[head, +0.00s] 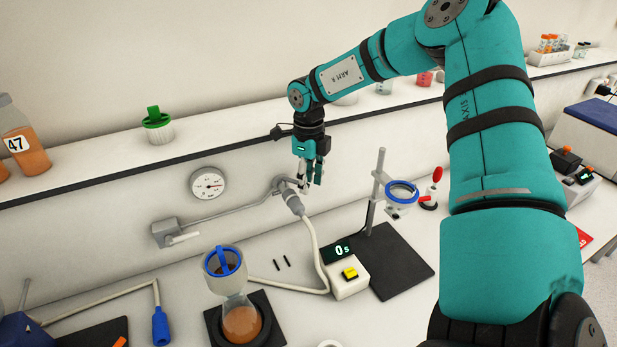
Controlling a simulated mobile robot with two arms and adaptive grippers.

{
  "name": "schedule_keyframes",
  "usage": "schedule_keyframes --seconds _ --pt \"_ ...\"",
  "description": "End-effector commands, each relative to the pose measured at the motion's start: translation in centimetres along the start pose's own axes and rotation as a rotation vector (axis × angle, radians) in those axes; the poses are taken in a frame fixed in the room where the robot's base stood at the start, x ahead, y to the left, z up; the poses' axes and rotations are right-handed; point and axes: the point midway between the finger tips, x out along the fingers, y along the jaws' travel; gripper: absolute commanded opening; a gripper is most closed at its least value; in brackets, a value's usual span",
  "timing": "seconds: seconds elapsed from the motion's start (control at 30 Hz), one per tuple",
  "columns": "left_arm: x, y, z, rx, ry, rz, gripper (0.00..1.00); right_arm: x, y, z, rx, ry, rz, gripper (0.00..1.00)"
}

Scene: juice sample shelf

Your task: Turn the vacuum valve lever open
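The vacuum valve (281,187) sits on the wall below the shelf, at the end of a grey pipe, with a pale hose fitting (294,203) beneath it. My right gripper (308,182) points down right at the valve, its fingertips overlapping the valve's right side. The fingers look close together, but I cannot tell whether they hold the lever, which is small and largely hidden there. A round pressure gauge (208,184) is on the wall to the left. My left gripper is not in view.
A filter flask (241,318) with a blue-rimmed funnel (224,262) stands on the bench below. A timer box (346,277) and a ring stand (376,190) are right of the hose. A wall box (166,232) with a white spout-like bar is at left. A green-capped jar (158,128) stands on the shelf.

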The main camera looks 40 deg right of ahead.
Motion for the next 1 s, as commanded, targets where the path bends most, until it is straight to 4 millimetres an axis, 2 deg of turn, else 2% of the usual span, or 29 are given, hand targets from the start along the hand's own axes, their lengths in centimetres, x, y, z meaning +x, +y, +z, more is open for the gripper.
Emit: schedule_keyframes --seconds 0.13,0.37,0.8,1.0 --pt "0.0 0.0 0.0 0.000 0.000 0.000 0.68 0.0 0.0 0.0 0.000 0.000 0.000 0.31" --pt "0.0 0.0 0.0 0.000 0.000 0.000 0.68 0.0 0.0 0.0 0.000 0.000 0.000 0.01" --pt "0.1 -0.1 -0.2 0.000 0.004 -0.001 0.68 0.0 0.0 0.0 0.001 0.000 0.000 0.00" --pt "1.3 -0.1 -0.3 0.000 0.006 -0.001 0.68 0.3 0.0 0.0 0.036 -0.001 -0.002 0.00"
